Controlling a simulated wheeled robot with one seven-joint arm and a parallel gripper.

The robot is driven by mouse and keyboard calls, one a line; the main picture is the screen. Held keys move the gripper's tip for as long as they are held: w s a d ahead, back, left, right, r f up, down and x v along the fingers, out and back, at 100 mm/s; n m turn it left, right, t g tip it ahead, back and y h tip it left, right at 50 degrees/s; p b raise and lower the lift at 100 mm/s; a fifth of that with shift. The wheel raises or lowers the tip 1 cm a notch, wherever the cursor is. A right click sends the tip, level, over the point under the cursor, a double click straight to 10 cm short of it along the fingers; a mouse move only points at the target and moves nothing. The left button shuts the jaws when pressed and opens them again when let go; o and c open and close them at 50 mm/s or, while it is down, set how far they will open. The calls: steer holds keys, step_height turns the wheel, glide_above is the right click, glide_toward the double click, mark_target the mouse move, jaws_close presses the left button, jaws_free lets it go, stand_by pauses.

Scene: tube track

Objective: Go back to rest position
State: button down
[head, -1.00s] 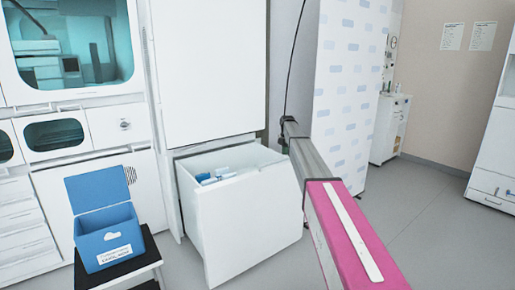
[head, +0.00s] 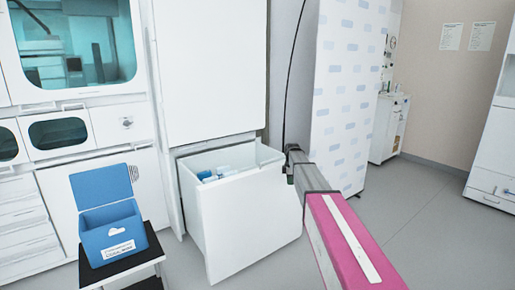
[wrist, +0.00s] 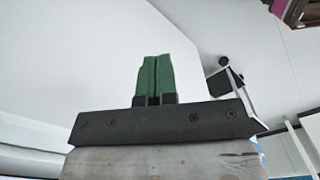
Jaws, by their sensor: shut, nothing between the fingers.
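My gripper shows in the wrist view (wrist: 154,75), its two green fingers pressed together with nothing between them. In the head view my arm reaches forward from the lower right. Its tip, with a small dark part of my gripper (head: 288,172), is beside the right rim of the open white drawer (head: 245,225). Whether it touches the drawer cannot be told. Several blue and white items (head: 215,174) lie in the drawer.
A blue open-lidded box (head: 110,238) stands on a black-topped stool (head: 120,268) to the left of the drawer. A tall white cabinet (head: 210,70) rises behind the drawer. A patterned white panel (head: 342,95) stands behind my arm. The grey floor (head: 430,220) at right is clear.

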steer(key=s+f+m, duration=0.3)
steer(key=s+m, duration=0.3)
steer(key=s, duration=0.7)
steer(key=s+d+f+m, duration=0.1)
steer(key=s+f+m, duration=0.3)
steer(key=s, duration=1)
steer(key=s+f+m, duration=0.4)
steer(key=s+m, duration=0.3)
steer(key=s, duration=0.6)
steer(key=shift+s+d+m, duration=0.15)
steer(key=shift+d+m, duration=0.05)
steer(key=shift+m, duration=0.1)
